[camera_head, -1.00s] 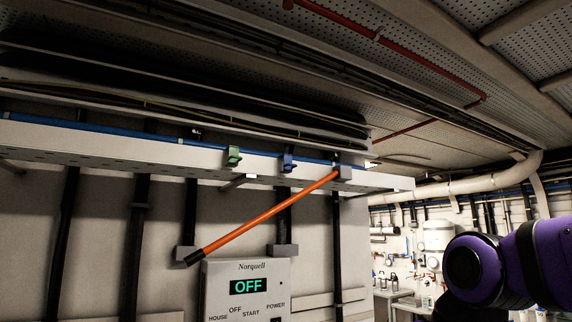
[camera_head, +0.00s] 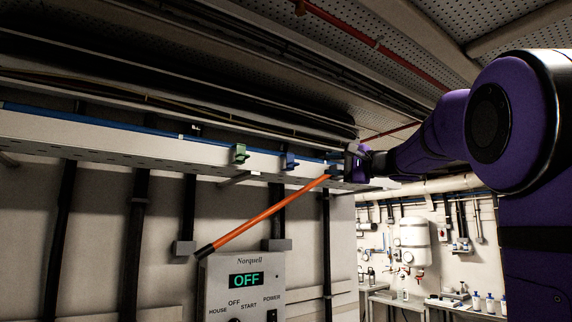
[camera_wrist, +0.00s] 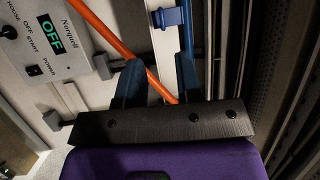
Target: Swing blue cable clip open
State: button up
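The blue cable clip (camera_head: 290,161) sits on the front of the white cable tray (camera_head: 100,133), right of a green clip (camera_head: 239,154). It also shows at the top of the wrist view (camera_wrist: 170,18), ahead of my gripper (camera_wrist: 159,62). My gripper's two blue fingers are spread apart with a gap between them, and the clip lies beyond their tips. In the head view my gripper (camera_head: 337,168) is by the tray's right end, right of the clip and apart from it.
A control box (camera_head: 244,286) reading OFF is below. A blue cable (camera_head: 110,121) runs along the tray. Dark pipes are above.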

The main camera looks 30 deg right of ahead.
aim_at(290, 161)
jog(key=x, duration=1.1)
jog(key=shift+r, duration=0.15)
jog(key=shift+s+d, duration=0.1)
grip_shut()
